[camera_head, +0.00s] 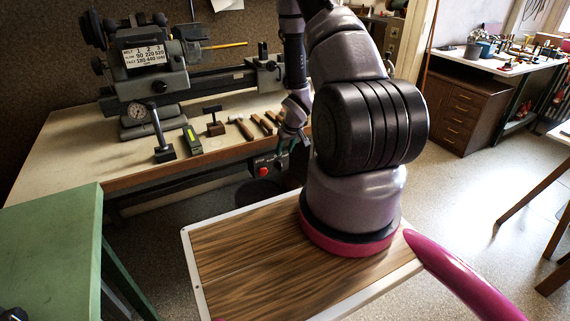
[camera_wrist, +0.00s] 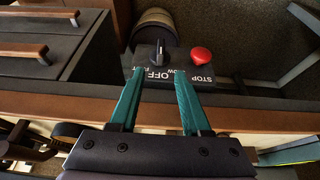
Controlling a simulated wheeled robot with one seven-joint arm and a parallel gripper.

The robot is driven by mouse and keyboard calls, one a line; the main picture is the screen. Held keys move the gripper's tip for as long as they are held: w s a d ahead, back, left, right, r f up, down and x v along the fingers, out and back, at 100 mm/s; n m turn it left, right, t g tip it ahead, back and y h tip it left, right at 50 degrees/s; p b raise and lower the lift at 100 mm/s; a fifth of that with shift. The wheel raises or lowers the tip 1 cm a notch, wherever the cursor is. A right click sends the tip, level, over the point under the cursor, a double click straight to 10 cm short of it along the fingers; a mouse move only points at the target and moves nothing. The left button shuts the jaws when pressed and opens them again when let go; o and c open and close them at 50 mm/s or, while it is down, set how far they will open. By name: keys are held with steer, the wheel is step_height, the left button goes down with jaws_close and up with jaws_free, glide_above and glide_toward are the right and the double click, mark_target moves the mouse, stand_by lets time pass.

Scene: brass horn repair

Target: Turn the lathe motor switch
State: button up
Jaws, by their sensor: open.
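The lathe motor switch is a black rotary knob (camera_wrist: 158,52) on a dark panel (camera_wrist: 228,80) in the wrist view, with white "OFF" lettering below it. A red stop button (camera_wrist: 201,56) sits to its right. In the head view the switch box (camera_head: 268,166) hangs under the bench's front edge, and its red button shows; the knob is too small to make out there. My gripper (camera_wrist: 154,82) has two teal fingers, open and empty, pointing at the panel. The knob lies between and beyond the fingertips, apparently untouched. My gripper also shows in the head view (camera_head: 287,142), just above the box.
A wooden bench edge (camera_wrist: 240,117) runs close beneath my fingers.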

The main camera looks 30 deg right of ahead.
mark_target(281, 161)
steer(key=x, duration=0.9)
steer(key=shift+f, duration=0.1)
jaws_close()
